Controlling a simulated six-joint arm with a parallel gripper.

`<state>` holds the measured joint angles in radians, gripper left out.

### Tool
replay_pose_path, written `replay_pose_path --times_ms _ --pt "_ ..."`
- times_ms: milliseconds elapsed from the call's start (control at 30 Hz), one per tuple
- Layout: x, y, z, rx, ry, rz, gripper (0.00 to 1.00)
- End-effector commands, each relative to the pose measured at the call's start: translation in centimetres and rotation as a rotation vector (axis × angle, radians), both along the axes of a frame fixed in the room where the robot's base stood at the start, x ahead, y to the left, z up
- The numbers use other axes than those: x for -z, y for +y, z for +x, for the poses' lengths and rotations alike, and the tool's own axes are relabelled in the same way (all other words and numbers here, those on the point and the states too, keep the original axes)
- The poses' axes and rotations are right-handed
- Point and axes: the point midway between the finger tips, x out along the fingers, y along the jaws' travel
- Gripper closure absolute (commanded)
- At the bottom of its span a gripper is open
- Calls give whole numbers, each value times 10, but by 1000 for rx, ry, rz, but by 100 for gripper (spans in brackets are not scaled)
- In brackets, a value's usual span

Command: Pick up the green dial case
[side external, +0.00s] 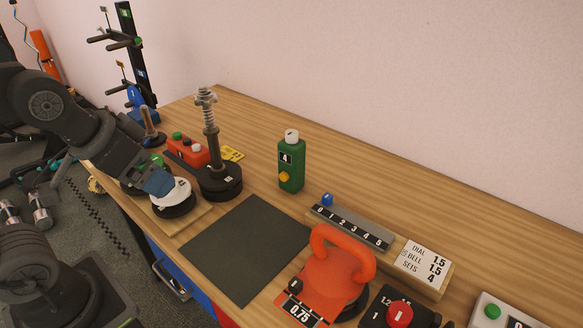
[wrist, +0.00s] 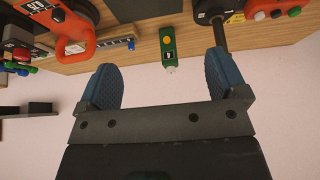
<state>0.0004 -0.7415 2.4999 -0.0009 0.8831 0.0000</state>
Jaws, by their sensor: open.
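The green dial case (side external: 291,163) stands upright on the wooden bench, beyond the dark mat. It has a white top, a black label with a 4 and a yellow knob. It also shows in the wrist view (wrist: 168,46), upside down and beyond the gap between my fingers. My gripper (wrist: 162,76) is open, with two blue finger pads spread and nothing between them. In the side external view my gripper (side external: 158,183) is at the left of the bench, well apart from the case and beside a round black and white object (side external: 172,197).
A black post with a spring (side external: 209,135) stands between my gripper and the case. A red box (side external: 190,153) is behind it. A numbered grey rail (side external: 350,228) and orange kettlebell (side external: 338,268) are to the case's right. The dark mat (side external: 245,250) is bare.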

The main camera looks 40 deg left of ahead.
Motion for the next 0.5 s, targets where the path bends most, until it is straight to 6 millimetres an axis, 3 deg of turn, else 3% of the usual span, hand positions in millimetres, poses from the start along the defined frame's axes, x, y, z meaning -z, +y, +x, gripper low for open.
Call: replay_pose_path --times_ms 167,300,500 --pt "10 -4 40 6 -84 -14 8" --pt "25 -9 91 5 -216 -32 8" --pt "51 -15 152 -11 -421 -47 8"
